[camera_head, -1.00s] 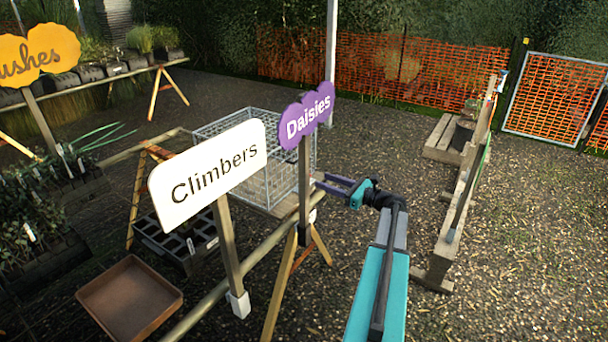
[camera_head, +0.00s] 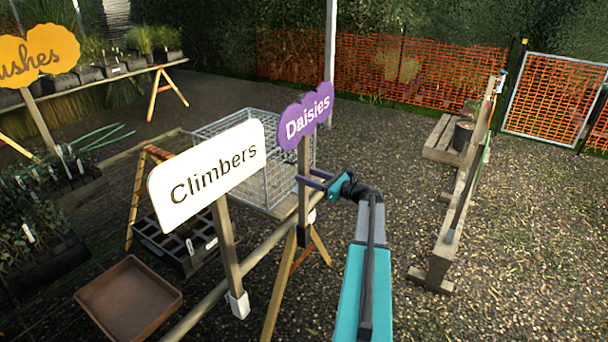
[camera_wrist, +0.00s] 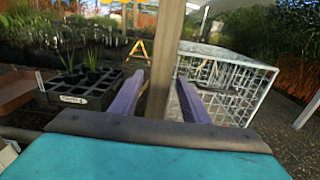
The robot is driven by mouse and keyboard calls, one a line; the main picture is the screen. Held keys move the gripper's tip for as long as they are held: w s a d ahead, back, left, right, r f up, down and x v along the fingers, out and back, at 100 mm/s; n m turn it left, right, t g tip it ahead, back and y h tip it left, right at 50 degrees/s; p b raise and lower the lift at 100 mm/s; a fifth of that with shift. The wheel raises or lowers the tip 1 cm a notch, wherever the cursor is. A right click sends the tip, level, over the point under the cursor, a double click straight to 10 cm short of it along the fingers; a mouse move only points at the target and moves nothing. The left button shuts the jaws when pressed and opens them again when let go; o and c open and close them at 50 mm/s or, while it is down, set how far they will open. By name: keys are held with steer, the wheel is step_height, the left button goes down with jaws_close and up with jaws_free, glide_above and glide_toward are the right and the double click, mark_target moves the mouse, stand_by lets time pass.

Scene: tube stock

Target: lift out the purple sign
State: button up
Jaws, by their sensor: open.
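The purple sign (camera_head: 305,117) reading "Daisies" stands upright on a wooden post (camera_head: 303,203) at the rail, in the middle of the head view. My gripper (camera_head: 311,180) is at the post below the purple board, with its purple fingers pointing left. In the wrist view the sign's post (camera_wrist: 164,65) rises between the two open fingers of my gripper (camera_wrist: 160,98), one on each side. I cannot tell whether either finger touches it. The purple board is out of the wrist view.
A white "Climbers" sign (camera_head: 207,173) stands in front, left of the purple sign. A wire basket (camera_head: 262,190) is just behind the post and also shows in the wrist view (camera_wrist: 228,82). A brown tray (camera_head: 128,300) lies lower left.

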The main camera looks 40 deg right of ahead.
steer(key=shift+c, duration=0.5)
steer(key=shift+r, duration=0.1)
jaws_close()
steer(key=shift+r, duration=0.1)
